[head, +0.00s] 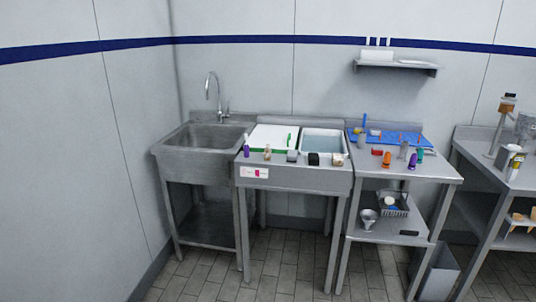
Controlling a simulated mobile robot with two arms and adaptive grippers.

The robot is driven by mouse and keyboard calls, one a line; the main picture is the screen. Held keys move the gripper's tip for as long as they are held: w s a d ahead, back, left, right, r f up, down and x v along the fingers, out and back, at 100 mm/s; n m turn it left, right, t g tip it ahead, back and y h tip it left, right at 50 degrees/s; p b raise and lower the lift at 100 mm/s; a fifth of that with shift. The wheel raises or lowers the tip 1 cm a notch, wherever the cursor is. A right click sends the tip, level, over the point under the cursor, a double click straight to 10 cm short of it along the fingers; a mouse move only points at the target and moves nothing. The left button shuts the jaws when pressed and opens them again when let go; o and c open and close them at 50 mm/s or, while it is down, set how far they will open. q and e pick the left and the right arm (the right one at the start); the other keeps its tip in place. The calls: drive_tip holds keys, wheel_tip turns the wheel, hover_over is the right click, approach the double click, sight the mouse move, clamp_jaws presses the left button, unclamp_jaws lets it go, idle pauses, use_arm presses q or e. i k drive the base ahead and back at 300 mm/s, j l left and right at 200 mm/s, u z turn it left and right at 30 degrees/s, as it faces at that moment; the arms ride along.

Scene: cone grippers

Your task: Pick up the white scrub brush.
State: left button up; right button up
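I cannot pick out the white scrub brush with certainty; the small things are too small to tell. A small pale item (337,159) stands at the front right edge of the middle steel table (300,174). A whitish rounded item (390,202) lies in a wire basket (404,210) on the lower shelf of the table to its right. Pale items (377,55) also sit on the wall shelf. Neither of my grippers is in view.
A steel sink (204,137) stands left. The middle table holds a white board (268,137), a light tub (325,142) and several small items along its front edge. The right table has a blue mat (400,137) with clutter. A grey bin (440,275) stands on the floor; the tiled floor in front is clear.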

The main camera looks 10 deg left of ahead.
sight(267, 152)
drive_tip(key=i+j, duration=0.1)
drive_tip(key=i, duration=0.8)
